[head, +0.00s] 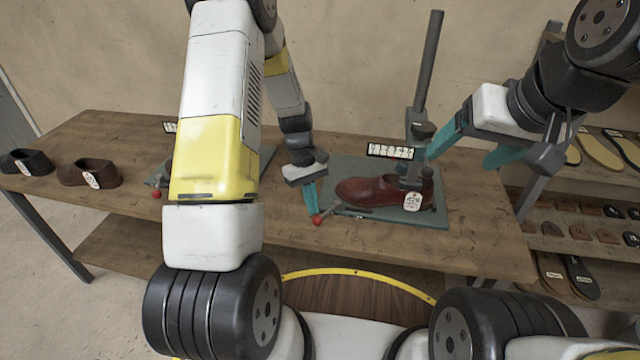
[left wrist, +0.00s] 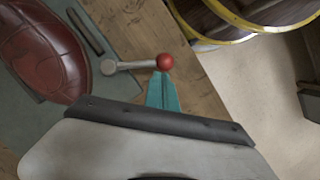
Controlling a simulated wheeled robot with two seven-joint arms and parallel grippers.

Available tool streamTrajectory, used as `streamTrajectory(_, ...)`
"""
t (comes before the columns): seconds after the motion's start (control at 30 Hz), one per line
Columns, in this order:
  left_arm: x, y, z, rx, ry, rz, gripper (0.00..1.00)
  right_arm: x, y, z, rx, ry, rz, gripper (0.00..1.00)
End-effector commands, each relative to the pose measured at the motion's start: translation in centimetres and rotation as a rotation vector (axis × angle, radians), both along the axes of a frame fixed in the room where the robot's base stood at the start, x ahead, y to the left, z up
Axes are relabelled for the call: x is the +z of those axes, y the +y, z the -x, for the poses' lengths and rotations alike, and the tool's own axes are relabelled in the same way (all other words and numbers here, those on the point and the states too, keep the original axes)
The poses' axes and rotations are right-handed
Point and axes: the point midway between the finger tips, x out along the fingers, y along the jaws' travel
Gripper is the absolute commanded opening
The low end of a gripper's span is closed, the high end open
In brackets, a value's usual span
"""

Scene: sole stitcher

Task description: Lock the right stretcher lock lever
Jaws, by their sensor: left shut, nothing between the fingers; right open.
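The lock lever (head: 327,214) is a short metal rod with a red ball knob at the front left of the right stretcher. Its red knob (left wrist: 164,62) also shows in the left wrist view, with the rod running left to a round pivot. My left gripper (head: 313,211) is shut and empty, its teal fingertips right at the knob; I cannot tell whether they touch it. A dark red shoe (head: 375,191) sits on the right stretcher's grey-green base plate (head: 425,217). My right gripper (head: 450,147) is open and empty, behind and right of the shoe, near the stretcher's upright post (head: 428,70).
A second stretcher on the left is mostly hidden behind my left arm; its red knob (head: 156,194) shows. A shelf with soles (head: 580,215) stands at right. The wooden table's front strip (head: 470,255) is clear.

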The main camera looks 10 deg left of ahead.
Motion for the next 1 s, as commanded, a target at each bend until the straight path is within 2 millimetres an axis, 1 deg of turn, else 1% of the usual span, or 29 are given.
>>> streamTrajectory(0.37, 0.0, -0.3, 0.5, 0.068, 0.001, 0.0, 0.0, 0.0, 0.0, 0.0, 0.0, 0.0, 0.0, 0.77)
streamTrajectory(0.57, 0.0, -0.8, 1.1, 0.149, 0.003, 0.0, 0.0, 0.0, 0.0, 0.0, 0.0, 0.0, 0.0, 0.77)
streamTrajectory(0.77, 0.0, -1.8, 2.0, 0.309, 0.003, 0.0, 0.0, 0.0, 0.0, 0.0, 0.0, 0.0, 0.0, 0.77)
streamTrajectory(1.0, 0.0, -3.3, 2.9, 0.538, 0.002, -0.001, 0.0, 0.0, 0.0, 0.0, 0.0, 0.0, 0.0, 0.77)
